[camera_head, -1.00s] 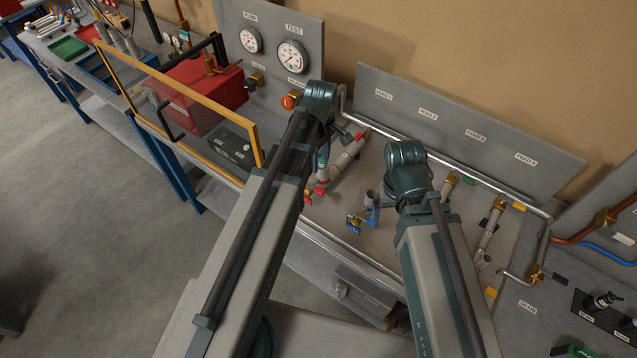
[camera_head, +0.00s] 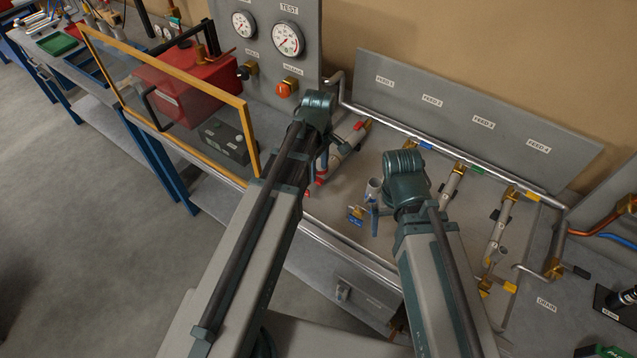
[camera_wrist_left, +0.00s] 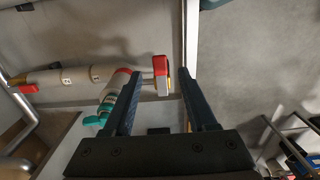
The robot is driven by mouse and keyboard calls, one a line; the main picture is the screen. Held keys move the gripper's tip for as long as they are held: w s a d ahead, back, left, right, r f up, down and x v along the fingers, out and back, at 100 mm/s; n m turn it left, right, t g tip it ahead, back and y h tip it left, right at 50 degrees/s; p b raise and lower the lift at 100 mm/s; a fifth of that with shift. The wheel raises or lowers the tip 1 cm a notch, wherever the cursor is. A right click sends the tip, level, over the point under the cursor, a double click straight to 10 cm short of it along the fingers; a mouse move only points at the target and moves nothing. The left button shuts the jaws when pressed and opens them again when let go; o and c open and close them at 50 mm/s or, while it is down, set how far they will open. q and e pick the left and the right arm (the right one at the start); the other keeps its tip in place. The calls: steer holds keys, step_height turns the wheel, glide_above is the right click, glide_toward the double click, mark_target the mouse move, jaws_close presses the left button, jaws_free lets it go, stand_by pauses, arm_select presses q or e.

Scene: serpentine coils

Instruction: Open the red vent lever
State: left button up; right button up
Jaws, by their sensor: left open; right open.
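The red vent lever (camera_wrist_left: 160,68) has a red top and a pale side face in the left wrist view. It appears between the tips of my left gripper (camera_wrist_left: 159,76), whose two dark fingers are apart; I cannot tell how far below them it is. In the head view, a bit of red (camera_head: 320,176) shows at the lower end of the first feed coil, beside my left gripper (camera_head: 323,163), which is mostly hidden by its wrist. My right gripper (camera_head: 373,215) is by the blue-tagged second coil; its fingers are largely hidden.
A grey pipe coil (camera_wrist_left: 75,77) with a red-handled valve lies left in the wrist view. An orange-framed clear guard (camera_head: 180,95) stands left of my left arm. Yellow-tagged pipes (camera_head: 497,235) lie right of my right arm. The feed panel (camera_head: 460,115) is behind.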

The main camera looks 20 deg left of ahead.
mark_target(318, 180)
arm_select(q)
step_height(318, 180, down, 4)
steer(key=shift+r+b, duration=0.2)
steer(key=shift+b, duration=1.05)
arm_select(e)
step_height(318, 180, down, 4)
steer(key=shift+r, duration=0.2)
arm_select(q)
jaws_close()
